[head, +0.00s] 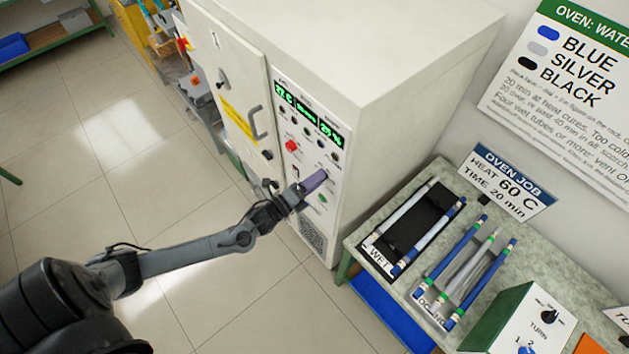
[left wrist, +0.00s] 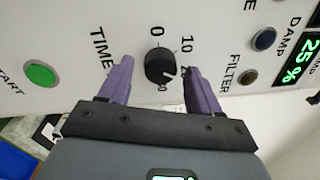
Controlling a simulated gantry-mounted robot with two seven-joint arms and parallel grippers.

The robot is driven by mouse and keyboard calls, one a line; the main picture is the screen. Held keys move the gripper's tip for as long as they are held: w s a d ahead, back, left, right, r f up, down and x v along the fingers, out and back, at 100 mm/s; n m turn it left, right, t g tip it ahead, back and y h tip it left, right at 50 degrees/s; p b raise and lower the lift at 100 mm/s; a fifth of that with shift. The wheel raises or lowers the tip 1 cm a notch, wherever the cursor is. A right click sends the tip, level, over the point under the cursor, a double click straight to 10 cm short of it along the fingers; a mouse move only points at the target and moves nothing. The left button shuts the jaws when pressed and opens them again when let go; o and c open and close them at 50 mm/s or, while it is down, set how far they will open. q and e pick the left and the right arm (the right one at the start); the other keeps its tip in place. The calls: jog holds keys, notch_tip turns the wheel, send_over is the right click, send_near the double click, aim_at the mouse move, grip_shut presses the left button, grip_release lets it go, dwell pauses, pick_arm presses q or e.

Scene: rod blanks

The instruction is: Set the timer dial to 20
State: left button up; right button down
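The timer dial (left wrist: 160,66) is a round black knob beside the word TIME on the white oven panel. Its pale mark points to the lower right in the left wrist view. The 0 and 10 labels read clearly; the labels further round are partly covered by my finger and the knob, so I cannot read the exact setting. My left gripper (left wrist: 157,78) is open, with one purple finger on each side of the dial; contact cannot be told. In the head view the left gripper (head: 313,182) is at the panel and hides the dial. My right gripper is not in view.
The oven (head: 330,60) has green displays and a red button (head: 291,145). A green START button (left wrist: 40,74) and FILTER knob (left wrist: 249,76) flank the dial. A job sign (head: 505,183) reads 60 C, 20 min. The bench (head: 400,285) at right holds rods.

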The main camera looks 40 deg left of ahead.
pick_arm(q)
jog(key=s+a+b, duration=0.2)
jog(key=s, duration=0.8)
jog(key=shift+s+f, duration=0.3)
jog(key=shift+s, duration=0.05)
